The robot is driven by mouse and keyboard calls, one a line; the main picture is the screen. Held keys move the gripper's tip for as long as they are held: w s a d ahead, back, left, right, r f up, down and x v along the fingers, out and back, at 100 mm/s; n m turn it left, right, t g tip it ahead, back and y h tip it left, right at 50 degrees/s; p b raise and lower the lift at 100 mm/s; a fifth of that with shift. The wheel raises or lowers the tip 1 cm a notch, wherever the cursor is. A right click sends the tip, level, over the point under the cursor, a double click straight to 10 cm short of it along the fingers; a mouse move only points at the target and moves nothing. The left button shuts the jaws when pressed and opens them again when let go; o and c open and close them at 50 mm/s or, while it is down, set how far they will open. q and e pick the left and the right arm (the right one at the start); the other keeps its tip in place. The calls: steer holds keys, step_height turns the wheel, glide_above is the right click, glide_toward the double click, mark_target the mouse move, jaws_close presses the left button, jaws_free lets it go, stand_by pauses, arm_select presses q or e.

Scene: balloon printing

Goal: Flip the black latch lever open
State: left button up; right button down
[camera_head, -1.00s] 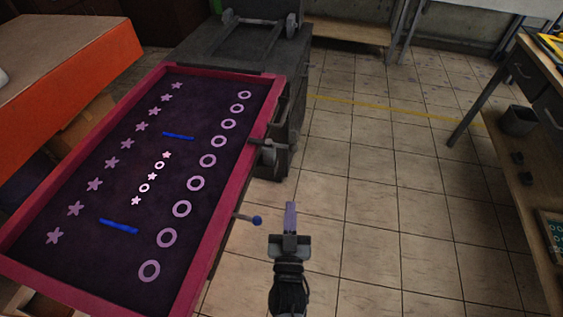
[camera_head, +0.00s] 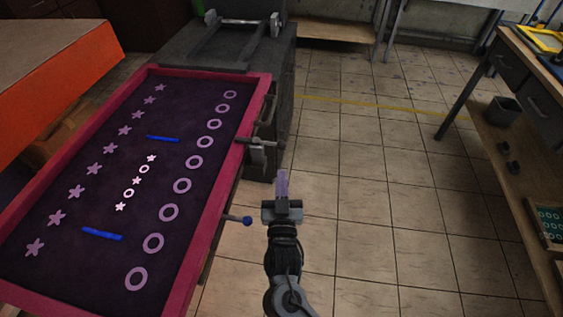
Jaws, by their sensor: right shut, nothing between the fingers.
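My right gripper (camera_head: 282,184) is shut and empty. It hangs over the tiled floor, to the right of the pink-framed printing screen (camera_head: 205,230), and points away from me. A dark clamp-like part with a short grey bar (camera_head: 262,143) sticks out from the screen's right edge, ahead and slightly left of the fingertips. It may be the black latch lever; its shape is too small to be sure. A thin rod with a blue knob (camera_head: 247,221) sticks out from the same edge, left of my gripper and apart from it. My left gripper is not in view.
A dark machine body (camera_head: 225,50) stands behind the screen. An orange-sided table (camera_head: 70,80) is at the left. A wooden workbench (camera_head: 530,90) with a dark bin (camera_head: 501,111) below is at the right. The tiled floor (camera_head: 390,200) between is clear.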

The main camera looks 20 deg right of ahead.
mark_target(260, 142)
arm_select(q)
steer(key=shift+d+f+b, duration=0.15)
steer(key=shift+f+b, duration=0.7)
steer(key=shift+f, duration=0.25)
arm_select(e)
steer(key=x, duration=0.6)
